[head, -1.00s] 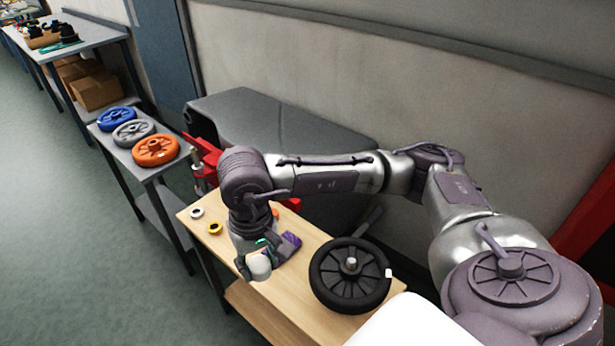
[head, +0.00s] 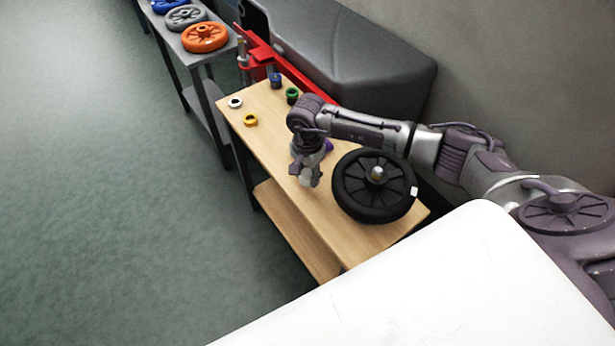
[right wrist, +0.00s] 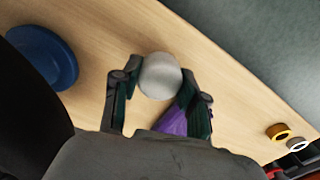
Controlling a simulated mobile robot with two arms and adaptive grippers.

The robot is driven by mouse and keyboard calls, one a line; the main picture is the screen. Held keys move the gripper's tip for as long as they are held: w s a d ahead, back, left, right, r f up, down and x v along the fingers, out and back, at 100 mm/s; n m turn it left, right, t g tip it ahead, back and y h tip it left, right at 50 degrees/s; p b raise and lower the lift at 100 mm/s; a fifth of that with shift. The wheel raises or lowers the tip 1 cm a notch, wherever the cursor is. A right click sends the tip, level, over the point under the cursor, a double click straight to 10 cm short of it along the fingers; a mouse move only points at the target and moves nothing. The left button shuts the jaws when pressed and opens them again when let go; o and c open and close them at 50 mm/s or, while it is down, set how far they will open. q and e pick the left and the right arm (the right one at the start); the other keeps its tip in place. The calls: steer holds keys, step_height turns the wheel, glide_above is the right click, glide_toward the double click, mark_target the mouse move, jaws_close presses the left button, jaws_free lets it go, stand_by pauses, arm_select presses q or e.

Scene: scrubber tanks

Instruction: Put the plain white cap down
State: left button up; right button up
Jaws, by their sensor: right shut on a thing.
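The plain white cap (right wrist: 160,75) is a smooth, pale, round piece. In the right wrist view it sits between the two fingertips of my right gripper (right wrist: 159,92). In the head view my right gripper (head: 307,180) points down over the wooden table (head: 272,148), left of the black wheel, shut on the cap (head: 306,181), which is small and partly hidden there. I cannot tell whether the cap touches the table. A purple piece (right wrist: 174,121) shows beside the right-hand finger. My left gripper is not in view.
The black spoked wheel (head: 352,196) lies close right of my gripper. White (head: 235,102), yellow (head: 250,120), blue (head: 276,83) and green (head: 292,97) rings stand at the table's far end. A dark blue disc (right wrist: 40,58) shows in the wrist view. Bare wood lies between rings and gripper.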

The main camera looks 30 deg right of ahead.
mark_target(307, 176)
step_height(307, 176, down, 3)
steer(key=shift+f, duration=0.2)
steer(key=shift+f, duration=0.25)
steer(key=o, duration=1.3)
steer(key=shift+r, duration=0.1)
